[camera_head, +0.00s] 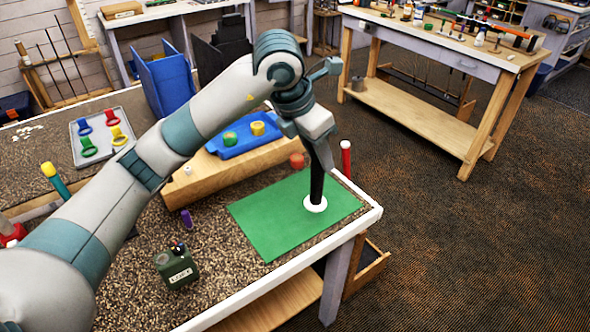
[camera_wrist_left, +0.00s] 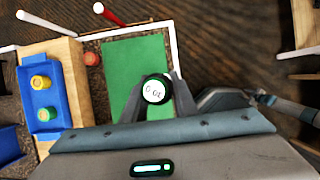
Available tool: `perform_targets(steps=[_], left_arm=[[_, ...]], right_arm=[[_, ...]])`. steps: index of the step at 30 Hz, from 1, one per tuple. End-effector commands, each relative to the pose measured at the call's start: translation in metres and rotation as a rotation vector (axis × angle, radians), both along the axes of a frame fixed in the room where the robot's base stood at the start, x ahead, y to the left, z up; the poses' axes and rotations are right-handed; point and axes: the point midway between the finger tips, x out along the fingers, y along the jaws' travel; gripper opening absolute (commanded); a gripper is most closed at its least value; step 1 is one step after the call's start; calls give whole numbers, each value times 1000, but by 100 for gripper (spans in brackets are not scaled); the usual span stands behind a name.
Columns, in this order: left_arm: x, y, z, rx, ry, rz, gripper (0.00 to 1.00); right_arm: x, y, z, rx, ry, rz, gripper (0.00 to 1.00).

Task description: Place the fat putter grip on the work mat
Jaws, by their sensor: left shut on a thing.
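The black fat putter grip (camera_head: 316,185) stands upright with a white ring at its lower end, over the right part of the green work mat (camera_head: 265,220). Whether that end touches the mat or hangs just above it, I cannot tell. My left gripper (camera_head: 320,145) points down and is shut around the upper part of the grip. In the left wrist view, the grip's round end (camera_wrist_left: 155,90) with white face and dark marks sits between the fingers, with the mat (camera_wrist_left: 135,60) behind it. My right gripper is not in view.
A wooden block with a blue tray (camera_head: 243,143) of green and yellow rolls stands behind the mat. A red roll (camera_head: 297,160) and a red upright tube (camera_head: 346,158) are near the mat's far edge. The mat's left part is clear.

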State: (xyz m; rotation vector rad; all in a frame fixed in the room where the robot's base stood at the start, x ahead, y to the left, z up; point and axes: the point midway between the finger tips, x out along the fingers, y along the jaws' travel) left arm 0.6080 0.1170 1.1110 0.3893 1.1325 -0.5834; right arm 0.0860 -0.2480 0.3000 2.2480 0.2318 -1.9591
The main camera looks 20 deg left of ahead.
Motion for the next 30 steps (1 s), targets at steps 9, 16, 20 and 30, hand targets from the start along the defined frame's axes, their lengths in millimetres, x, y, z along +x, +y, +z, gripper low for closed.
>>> perform_targets(steps=[9, 16, 20, 30], left_arm=[[40, 47, -33, 0, 5, 6, 0], [58, 67, -52, 1, 2, 2, 0], [61, 70, -55, 0, -1, 0, 0], [60, 70, -57, 1, 1, 0, 0]], right_arm=[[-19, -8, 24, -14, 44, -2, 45], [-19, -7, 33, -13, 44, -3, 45], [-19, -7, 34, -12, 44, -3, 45], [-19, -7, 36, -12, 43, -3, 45]])
